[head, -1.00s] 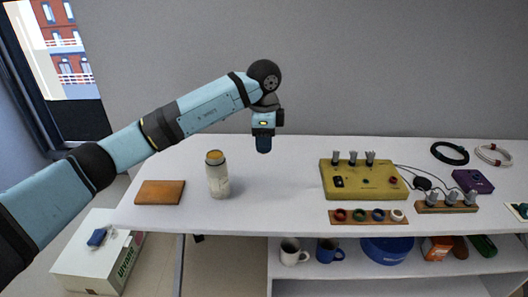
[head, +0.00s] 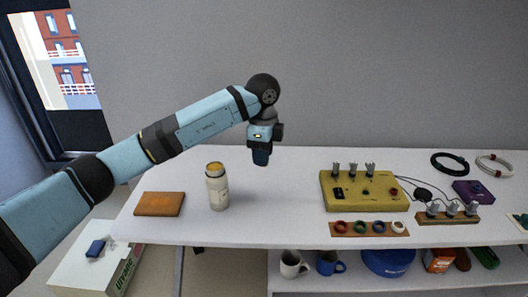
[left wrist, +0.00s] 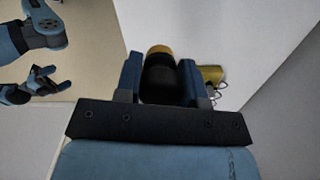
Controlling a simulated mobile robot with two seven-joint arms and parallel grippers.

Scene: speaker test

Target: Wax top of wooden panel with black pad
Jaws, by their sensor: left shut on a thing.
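The wooden panel (head: 160,204) lies flat at the left end of the white table in the head view, its top bare. A jar with an orange-yellow top (head: 217,188) stands to its right. My left gripper (head: 261,157) points down above the table, right of and behind the jar, apart from both. It is shut on a black piece with a yellowish far end, seemingly the black pad (left wrist: 160,80), seen between its fingers in the left wrist view; the head view hides it. My right gripper (left wrist: 56,80) shows small at the left of the wrist view, fingers apart and empty.
A yellow box with knobs (head: 362,191), a strip with coloured rings (head: 369,228), a knob rack (head: 448,217), a purple box (head: 473,191) and cable coils (head: 450,163) fill the table's right side. Mugs (head: 292,264) stand on the shelf below. The table between jar and yellow box is clear.

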